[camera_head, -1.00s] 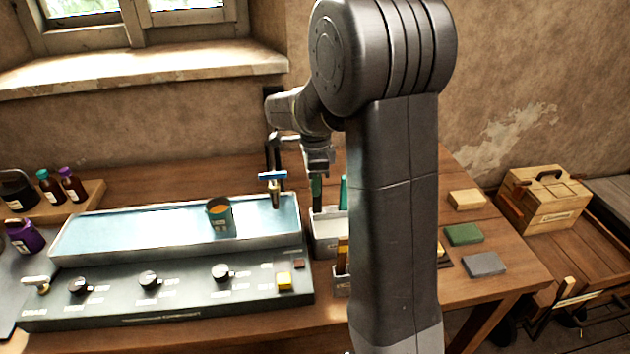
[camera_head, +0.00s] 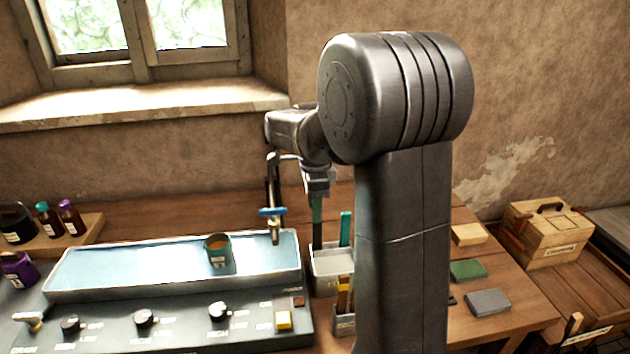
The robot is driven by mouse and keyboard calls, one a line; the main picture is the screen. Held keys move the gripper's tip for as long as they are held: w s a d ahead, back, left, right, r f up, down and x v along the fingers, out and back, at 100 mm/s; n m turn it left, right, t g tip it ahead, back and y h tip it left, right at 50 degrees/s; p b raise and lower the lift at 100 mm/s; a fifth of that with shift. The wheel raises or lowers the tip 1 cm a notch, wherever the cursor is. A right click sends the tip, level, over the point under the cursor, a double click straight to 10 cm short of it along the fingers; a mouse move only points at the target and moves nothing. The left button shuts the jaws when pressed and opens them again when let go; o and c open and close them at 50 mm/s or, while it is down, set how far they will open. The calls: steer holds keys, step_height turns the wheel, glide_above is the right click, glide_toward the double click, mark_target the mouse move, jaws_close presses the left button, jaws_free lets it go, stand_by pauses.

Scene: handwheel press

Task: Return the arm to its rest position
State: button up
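My arm rises in the foreground, with its large dark elbow joint right of centre. Its forearm reaches back and left, toward the wall. My gripper (camera_head: 318,188) points down above the back left of a small white caddy (camera_head: 334,265). A dark green handle (camera_head: 317,222) stands upright directly under the gripper, its upper end meeting or hidden by it. I cannot tell whether the fingers hold it, or whether they are open or shut. A teal handle (camera_head: 345,229) stands in the caddy just to the right.
Coloured blocks (camera_head: 468,270) and a wooden box (camera_head: 545,235) lie right. Open air surrounds the elbow.

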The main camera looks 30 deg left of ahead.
step_height(320, 180, up, 10)
steer(key=shift+f, duration=0.25)
step_height(320, 180, down, 12)
steer(key=shift+f+p, duration=0.25)
steer(key=shift+p, duration=0.45)
steer(key=shift+r+p, duration=0.4)
steer(key=shift+r, duration=0.4)
steer(key=shift+f, duration=0.1)
